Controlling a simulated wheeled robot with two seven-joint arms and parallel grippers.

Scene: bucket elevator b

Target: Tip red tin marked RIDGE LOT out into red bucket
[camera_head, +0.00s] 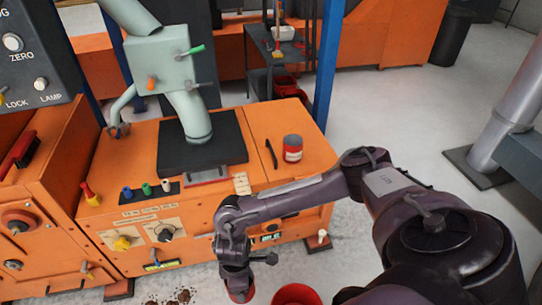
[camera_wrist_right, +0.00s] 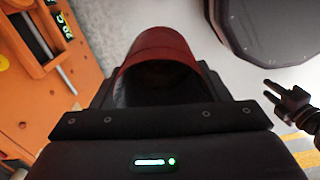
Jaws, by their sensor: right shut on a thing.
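My right gripper (camera_head: 238,284) hangs low in front of the orange machine, shut on a red tin (camera_head: 241,296). In the right wrist view the red tin (camera_wrist_right: 160,48) lies between the fingers (camera_wrist_right: 160,92), its dark inside partly showing; its contents and any lettering cannot be made out. The red bucket (camera_head: 297,295) is at the bottom edge of the head view, just right of the gripper and apart from it, mostly cut off. My left gripper (camera_wrist_right: 275,93) appears at the right of the right wrist view, its two fingers apart and empty.
The orange machine (camera_head: 205,215) fills the left and middle, with knobs and levers on its front. A red tin with a grey top (camera_head: 292,148) and a dark pen-like tool (camera_head: 271,153) lie on it. Dark crumbs (camera_head: 183,296) lie on the grey floor.

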